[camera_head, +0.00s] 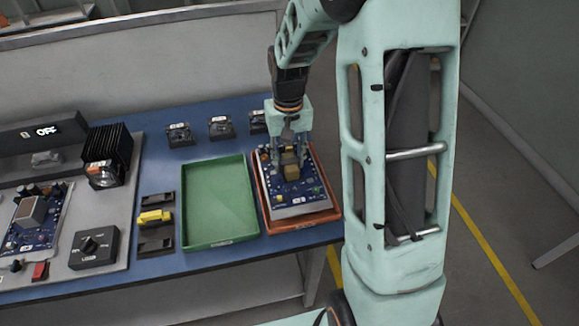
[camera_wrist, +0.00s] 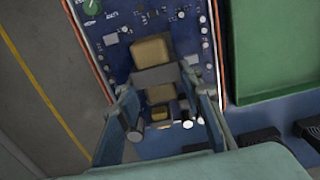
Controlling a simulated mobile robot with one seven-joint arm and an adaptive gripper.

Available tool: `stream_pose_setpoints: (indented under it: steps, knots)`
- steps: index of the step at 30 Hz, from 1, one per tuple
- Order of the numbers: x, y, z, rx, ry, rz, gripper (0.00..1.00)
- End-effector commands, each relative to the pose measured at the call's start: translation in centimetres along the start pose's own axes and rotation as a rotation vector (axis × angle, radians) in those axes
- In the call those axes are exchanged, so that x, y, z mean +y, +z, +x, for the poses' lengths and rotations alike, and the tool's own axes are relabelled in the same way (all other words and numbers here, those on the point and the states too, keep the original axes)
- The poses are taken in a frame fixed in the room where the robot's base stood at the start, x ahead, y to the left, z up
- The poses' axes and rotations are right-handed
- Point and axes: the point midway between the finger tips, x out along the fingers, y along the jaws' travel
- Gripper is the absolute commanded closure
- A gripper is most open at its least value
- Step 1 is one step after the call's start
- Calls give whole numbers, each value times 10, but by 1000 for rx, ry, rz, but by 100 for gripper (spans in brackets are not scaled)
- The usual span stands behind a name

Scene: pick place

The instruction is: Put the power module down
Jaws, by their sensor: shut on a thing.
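My gripper (camera_head: 290,158) points down over a blue circuit board (camera_head: 297,198), which lies on a grey plate in an orange-red tray (camera_head: 305,223). A tan block with grey parts, which I take to be the power module (camera_head: 291,172), is between the fingertips. In the wrist view the gripper's fingers (camera_wrist: 160,88) stand on either side of the tan and grey block (camera_wrist: 151,49), over the board. The fingers hide part of it, and I cannot tell whether its underside touches the board.
An empty green tray (camera_head: 218,203) stands just left of the orange-red tray. Black holders, one with a yellow piece (camera_head: 154,217), lie further left. A second board (camera_head: 35,220), a black heat sink (camera_head: 107,158) and a dial box (camera_head: 95,248) fill the left. Small black parts (camera_head: 220,127) stand behind.

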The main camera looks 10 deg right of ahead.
Motion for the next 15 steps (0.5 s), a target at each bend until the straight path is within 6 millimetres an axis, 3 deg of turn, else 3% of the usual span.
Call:
stream_pose_setpoints:
  steps: [7,15]
  knots:
    - [3,-2,31,1,0,0,100]
    - [3,-2,33,4,0,1,100]
